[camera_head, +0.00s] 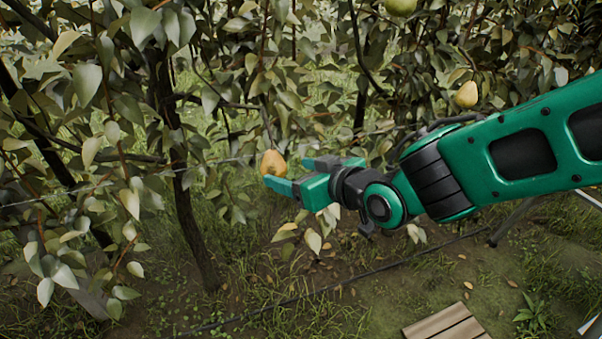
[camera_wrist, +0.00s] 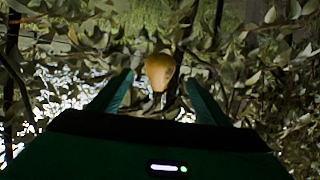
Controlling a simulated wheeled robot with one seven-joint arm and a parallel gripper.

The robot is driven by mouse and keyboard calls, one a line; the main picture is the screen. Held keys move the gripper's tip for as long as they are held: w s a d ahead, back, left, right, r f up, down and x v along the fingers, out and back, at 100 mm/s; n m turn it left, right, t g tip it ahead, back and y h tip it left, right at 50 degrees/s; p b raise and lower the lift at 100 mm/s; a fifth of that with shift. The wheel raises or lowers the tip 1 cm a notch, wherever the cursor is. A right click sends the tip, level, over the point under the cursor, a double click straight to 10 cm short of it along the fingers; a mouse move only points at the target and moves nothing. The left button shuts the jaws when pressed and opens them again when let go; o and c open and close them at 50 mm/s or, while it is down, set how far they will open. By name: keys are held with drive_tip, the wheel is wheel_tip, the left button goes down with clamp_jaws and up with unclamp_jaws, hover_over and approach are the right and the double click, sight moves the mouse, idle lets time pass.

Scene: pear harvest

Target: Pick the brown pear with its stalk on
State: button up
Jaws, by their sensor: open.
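The brown pear (camera_head: 273,163) hangs from a branch near the middle of the head view, golden-brown and hanging from above. In the wrist view the pear (camera_wrist: 160,71) lies centred just beyond the gap between the fingertips. My gripper (camera_head: 289,174) reaches in from the right with its green fingers open, the tips close to the pear. The wrist view shows the open gripper (camera_wrist: 159,84) with one finger on each side and nothing held. I cannot tell whether a finger touches the pear. Its stalk is hard to make out.
A yellowish pear (camera_head: 466,95) hangs at the right above my arm, and a greener one (camera_head: 400,5) at the top edge. Leafy branches and a trunk (camera_head: 188,200) stand left of the pear. A wooden slatted thing (camera_head: 446,324) lies on the ground below.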

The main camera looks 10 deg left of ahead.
sight(280, 169)
drive_tip(key=x, duration=0.8)
drive_tip(key=shift+w, duration=0.1)
drive_tip(key=c, duration=1.2)
drive_tip(key=shift+c, duration=0.2)
